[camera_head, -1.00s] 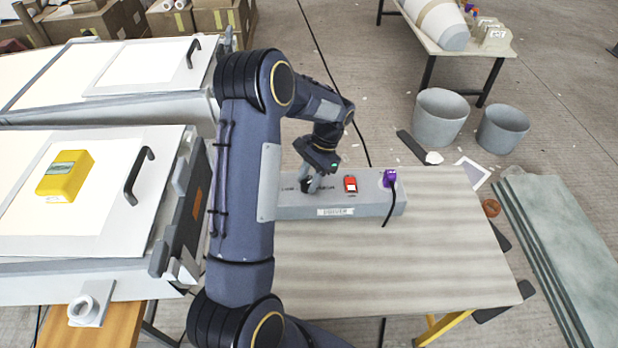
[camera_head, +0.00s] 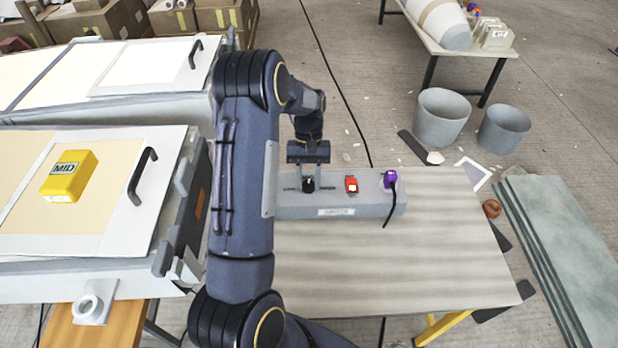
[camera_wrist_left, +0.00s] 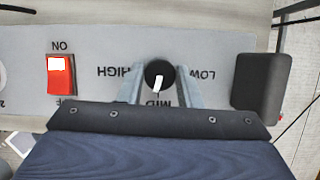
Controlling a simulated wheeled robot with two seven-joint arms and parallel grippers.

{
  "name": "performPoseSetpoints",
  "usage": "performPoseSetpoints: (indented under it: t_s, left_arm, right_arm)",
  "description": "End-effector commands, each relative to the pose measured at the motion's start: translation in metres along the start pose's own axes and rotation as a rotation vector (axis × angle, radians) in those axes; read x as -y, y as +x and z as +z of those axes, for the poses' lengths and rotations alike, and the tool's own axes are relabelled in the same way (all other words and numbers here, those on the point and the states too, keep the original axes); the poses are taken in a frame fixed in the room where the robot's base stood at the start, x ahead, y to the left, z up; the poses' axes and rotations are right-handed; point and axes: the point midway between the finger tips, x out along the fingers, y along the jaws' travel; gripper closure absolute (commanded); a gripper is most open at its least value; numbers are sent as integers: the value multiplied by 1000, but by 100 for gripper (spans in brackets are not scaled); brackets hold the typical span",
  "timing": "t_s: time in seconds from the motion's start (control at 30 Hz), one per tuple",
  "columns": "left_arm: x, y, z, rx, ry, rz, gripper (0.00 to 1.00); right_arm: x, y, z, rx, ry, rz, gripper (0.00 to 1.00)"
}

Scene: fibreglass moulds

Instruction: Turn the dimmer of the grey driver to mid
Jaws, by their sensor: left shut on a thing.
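The grey driver (camera_head: 365,203) is a long box at the back of the table. Its dimmer is a black knob (camera_head: 308,185), which also shows in the left wrist view (camera_wrist_left: 158,73). There its white pointer points at the MID mark, between HIGH and LOW, which read upside down. My left gripper (camera_head: 308,177) is above the driver, with one finger on each side of the knob, shut on it. A red rocker switch (camera_head: 351,184) sits right of the knob, beside its ON label in the wrist view. A yellow box (camera_head: 70,178) on the left panel reads MID. My right gripper is out of view.
A purple plug (camera_head: 390,180) with a black cable stands at the driver's right end. The striped table (camera_head: 400,275) is clear in front. Lidded moulds with black handles (camera_head: 141,182) are at left. Grey buckets (camera_head: 440,117) stand on the floor behind right.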

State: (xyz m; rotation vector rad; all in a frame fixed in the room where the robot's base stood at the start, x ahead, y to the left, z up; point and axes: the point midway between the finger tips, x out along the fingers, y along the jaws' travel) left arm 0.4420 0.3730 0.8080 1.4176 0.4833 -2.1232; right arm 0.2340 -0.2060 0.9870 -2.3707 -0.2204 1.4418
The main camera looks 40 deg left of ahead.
Motion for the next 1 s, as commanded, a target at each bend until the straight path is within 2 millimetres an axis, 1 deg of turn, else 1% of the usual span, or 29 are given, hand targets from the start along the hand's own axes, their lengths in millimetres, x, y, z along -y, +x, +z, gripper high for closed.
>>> performPoseSetpoints:
  t_s: [0.2,0.4,0.97,1.0]
  left_arm:
    - [1,-1,0,-1,-116,49,92]
    - [1,-1,0,-2,-177,74,92]
    - [2,0,0,-1,-202,84,92]
    - [2,0,0,-1,-201,84,65]
  right_arm:
    - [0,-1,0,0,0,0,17]
    - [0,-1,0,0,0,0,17]
    - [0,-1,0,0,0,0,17]
    - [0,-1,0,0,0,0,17]
